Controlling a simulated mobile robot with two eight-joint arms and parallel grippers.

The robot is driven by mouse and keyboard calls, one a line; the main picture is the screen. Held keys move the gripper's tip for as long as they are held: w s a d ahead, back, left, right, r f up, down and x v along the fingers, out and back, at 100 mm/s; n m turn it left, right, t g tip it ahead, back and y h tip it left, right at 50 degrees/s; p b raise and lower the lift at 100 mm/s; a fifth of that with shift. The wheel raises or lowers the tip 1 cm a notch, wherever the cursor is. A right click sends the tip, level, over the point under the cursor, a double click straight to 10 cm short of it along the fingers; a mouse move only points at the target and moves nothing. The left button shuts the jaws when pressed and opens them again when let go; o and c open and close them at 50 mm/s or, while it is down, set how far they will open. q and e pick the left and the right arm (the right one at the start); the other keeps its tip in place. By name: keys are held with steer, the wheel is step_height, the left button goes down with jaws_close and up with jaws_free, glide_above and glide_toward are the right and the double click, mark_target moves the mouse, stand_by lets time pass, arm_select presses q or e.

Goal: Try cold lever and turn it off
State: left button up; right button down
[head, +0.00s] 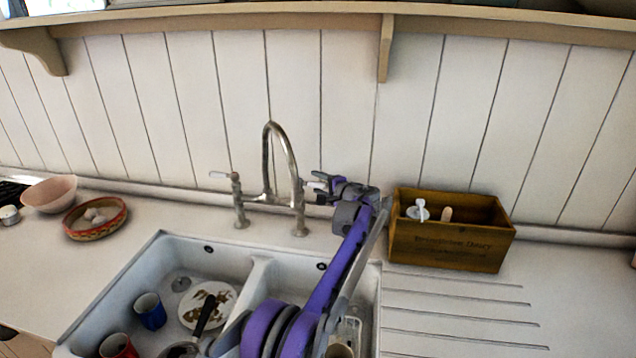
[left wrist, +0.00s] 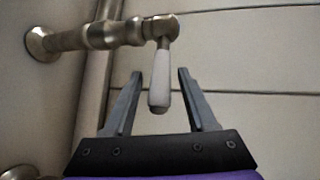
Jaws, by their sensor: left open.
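A metal bridge tap (head: 270,150) with a tall curved spout stands behind the sink. Its left lever (head: 220,175) has a white handle pointing left. Its right lever has a white handle, which hangs between the fingers of my left gripper in the left wrist view (left wrist: 161,85). My left gripper (head: 319,186) is open at this right lever, one finger on each side with visible gaps. No hot or cold mark is readable, and I see no water stream. In the head view the gripper partly hides the right lever. My right gripper is not in view.
The white double sink (head: 150,262) holds a blue mug (head: 150,311), a red mug (head: 118,346), a dirty plate (head: 222,318) and a pan. A wooden box (head: 450,248) stands right of my arm. A pink bowl (head: 50,194) and a basket (head: 95,230) sit left.

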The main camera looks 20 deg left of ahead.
arm_select(q)
steer(key=shift+w+a, duration=0.1)
steer(key=shift+a, duration=0.05)
steer(key=shift+c, duration=0.2)
jaws_close()
steer(key=shift+f, duration=0.1)
stand_by(1.1)
